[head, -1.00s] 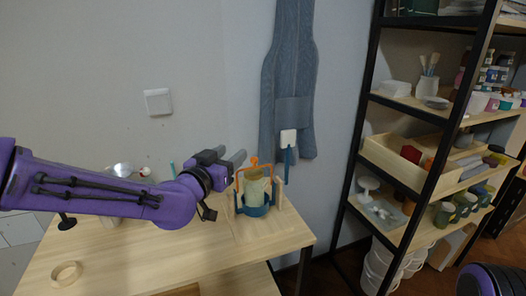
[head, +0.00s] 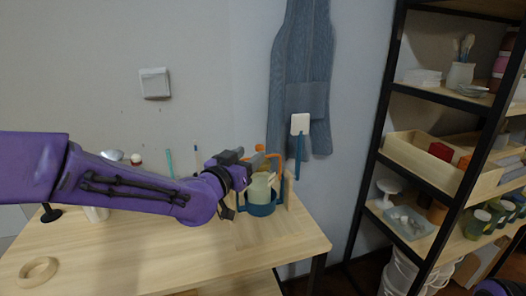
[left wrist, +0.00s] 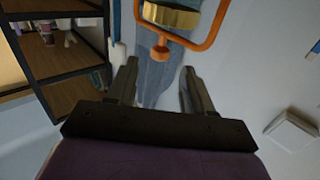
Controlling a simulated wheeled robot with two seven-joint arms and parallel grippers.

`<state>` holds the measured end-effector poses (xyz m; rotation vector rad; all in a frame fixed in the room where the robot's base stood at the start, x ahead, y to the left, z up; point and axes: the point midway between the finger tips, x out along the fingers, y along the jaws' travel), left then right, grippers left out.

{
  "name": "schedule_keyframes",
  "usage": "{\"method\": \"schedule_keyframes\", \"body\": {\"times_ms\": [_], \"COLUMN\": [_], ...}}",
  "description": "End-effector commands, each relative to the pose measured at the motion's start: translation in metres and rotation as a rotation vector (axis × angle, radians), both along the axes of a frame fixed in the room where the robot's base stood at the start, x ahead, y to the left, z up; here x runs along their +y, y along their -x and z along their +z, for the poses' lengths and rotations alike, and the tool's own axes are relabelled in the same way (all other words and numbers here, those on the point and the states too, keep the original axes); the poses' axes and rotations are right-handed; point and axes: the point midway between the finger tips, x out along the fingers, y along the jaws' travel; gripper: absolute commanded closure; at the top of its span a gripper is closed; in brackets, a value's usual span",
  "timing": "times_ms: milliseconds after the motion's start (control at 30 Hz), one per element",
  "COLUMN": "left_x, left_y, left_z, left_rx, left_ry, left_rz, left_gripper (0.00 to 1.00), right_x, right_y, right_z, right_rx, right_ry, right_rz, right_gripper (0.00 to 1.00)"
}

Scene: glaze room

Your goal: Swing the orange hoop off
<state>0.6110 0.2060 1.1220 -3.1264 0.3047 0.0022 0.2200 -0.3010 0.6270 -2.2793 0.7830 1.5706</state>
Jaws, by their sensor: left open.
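The orange hoop (head: 280,156) stands over a pale green jar (head: 260,188) that sits in a blue ring-shaped holder (head: 262,210) on the table. An orange knob (head: 260,148) sits on the hoop's top. In the left wrist view the hoop (left wrist: 207,42) crosses the top of the picture, with its knob (left wrist: 160,52) pointing toward my fingers and a gold-coloured lid (left wrist: 172,16) inside it. My left gripper (head: 251,160) is open beside the hoop. In the left wrist view the fingers (left wrist: 158,84) are apart, with nothing between them. My right gripper is out of view.
A wooden post (head: 290,191) stands right of the jar. A blue apron (head: 305,80) and a white-and-blue brush (head: 300,125) hang behind. A wooden ring (head: 38,271) lies on the table's front left. A black-framed shelf (head: 374,150) stands at right. The table's front middle is clear.

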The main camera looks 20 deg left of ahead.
Motion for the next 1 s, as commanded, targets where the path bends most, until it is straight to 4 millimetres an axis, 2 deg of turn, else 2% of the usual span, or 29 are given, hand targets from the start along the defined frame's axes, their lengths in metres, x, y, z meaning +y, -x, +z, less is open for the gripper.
{"method": "schedule_keyframes", "body": {"times_ms": [33, 100, 200, 333, 500, 733, 800, 900, 1000], "left_x": [-0.002, -0.005, -0.009, -0.013, -0.015, -0.015, -0.015, -0.015, -0.015], "left_y": [-0.011, -0.027, -0.049, -0.071, -0.084, -0.085, -0.085, -0.084, -0.084], "left_z": [-0.003, 0.003, 0.003, 0.002, 0.001, 0.000, 0.000, 0.000, 0.001], "left_rx": [0.000, 0.003, 0.003, 0.001, 0.001, 0.000, 0.000, 0.000, -0.001], "left_ry": [-0.002, -0.002, 0.000, 0.001, 0.001, 0.001, 0.001, 0.001, 0.001], "left_rz": [0.000, 0.001, 0.002, 0.002, 0.002, 0.003, 0.003, 0.003, 0.003], "left_gripper": [0.48, 0.48, 0.48, 0.48, 0.48, 0.48, 0.71, 1.00, 1.00], "right_x": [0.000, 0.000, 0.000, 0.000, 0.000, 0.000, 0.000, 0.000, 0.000], "right_y": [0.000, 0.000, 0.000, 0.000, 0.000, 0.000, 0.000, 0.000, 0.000], "right_z": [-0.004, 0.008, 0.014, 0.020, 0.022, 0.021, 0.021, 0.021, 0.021], "right_rx": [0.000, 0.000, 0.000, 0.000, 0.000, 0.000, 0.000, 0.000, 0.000], "right_ry": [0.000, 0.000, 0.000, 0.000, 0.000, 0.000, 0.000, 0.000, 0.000], "right_rz": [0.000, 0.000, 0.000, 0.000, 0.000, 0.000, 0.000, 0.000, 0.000], "right_gripper": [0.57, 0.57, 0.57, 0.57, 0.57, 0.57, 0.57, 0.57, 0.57]}}
